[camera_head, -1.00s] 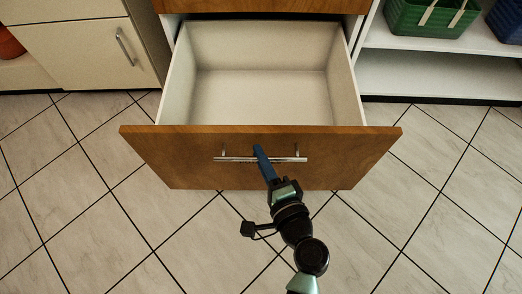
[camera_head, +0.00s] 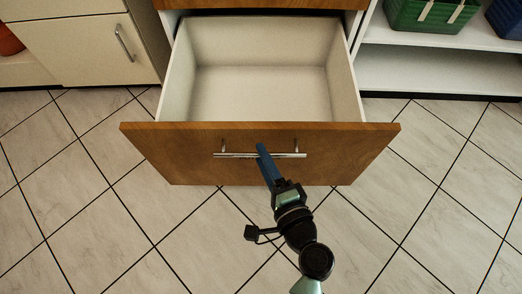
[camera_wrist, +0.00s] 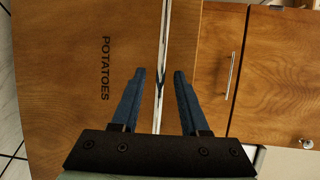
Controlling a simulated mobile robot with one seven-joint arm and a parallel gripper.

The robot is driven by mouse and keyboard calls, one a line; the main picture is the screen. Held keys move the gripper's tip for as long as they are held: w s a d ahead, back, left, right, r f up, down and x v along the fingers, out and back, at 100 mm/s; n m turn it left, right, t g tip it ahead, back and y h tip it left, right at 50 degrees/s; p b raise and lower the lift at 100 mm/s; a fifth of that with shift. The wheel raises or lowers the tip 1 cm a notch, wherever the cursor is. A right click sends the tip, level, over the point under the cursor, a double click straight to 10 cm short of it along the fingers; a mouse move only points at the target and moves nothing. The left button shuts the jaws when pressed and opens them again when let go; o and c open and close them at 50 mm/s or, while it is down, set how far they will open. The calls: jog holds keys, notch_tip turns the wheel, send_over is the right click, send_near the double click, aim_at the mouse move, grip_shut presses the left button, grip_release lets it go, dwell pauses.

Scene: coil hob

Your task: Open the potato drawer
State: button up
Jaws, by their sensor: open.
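The potato drawer (camera_head: 200,150) is pulled far out of its cabinet in the head view, and its pale inside is empty. Its wooden front carries a metal bar handle (camera_head: 235,155). In the wrist view the front bears the word POTATOES (camera_wrist: 105,68), and the handle (camera_wrist: 163,40) runs up the picture. My gripper (camera_head: 262,150) is at the middle of the handle. In the wrist view its blue fingers (camera_wrist: 160,73) are apart, one on each side of the bar, with gaps visible between finger and bar.
A cream cabinet door with a handle (camera_head: 125,43) is at the left. White shelves (camera_head: 440,72) at the right hold a green basket (camera_head: 432,14) and a blue one (camera_head: 508,20). Other wooden fronts (camera_wrist: 222,50) show in the wrist view. The tiled floor around the drawer is clear.

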jog(key=p+v, duration=0.3)
jog(key=v, duration=0.8)
jog(key=shift+r, duration=0.1)
